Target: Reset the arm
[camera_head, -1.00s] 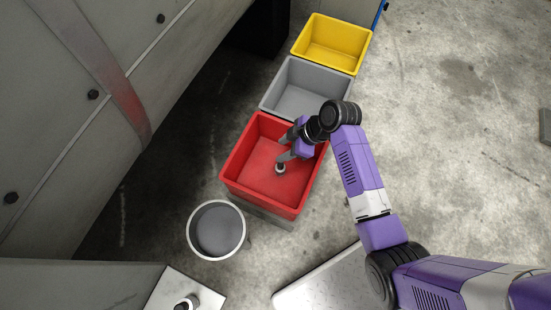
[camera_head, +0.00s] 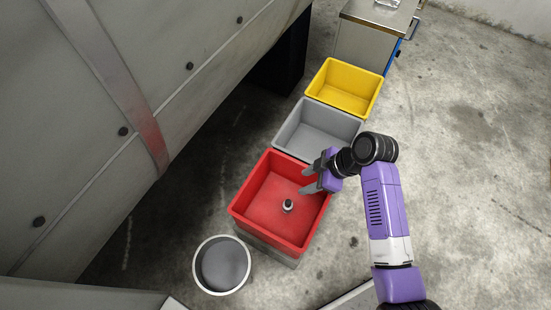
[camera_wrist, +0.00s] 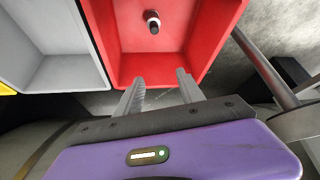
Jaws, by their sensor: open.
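My gripper (camera_head: 306,181) is open and empty, over the right part of the red bin (camera_head: 240,207) in the head view. Its two fingers (camera_wrist: 160,88) show apart in the wrist view, with nothing between them. A small dark and white cylindrical part (camera_head: 288,206) lies in the red bin, clear of the fingers. The wrist view shows the same part (camera_wrist: 153,22) beyond the fingertips. My purple arm reaches in from the lower right.
A grey bin (camera_head: 320,127) and a yellow bin (camera_head: 344,87) stand in line behind the red one. A round white-rimmed bucket (camera_head: 222,265) stands in front. A large grey machine (camera_head: 90,120) fills the left. A metal cabinet (camera_head: 372,40) stands at the back. Floor at right is clear.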

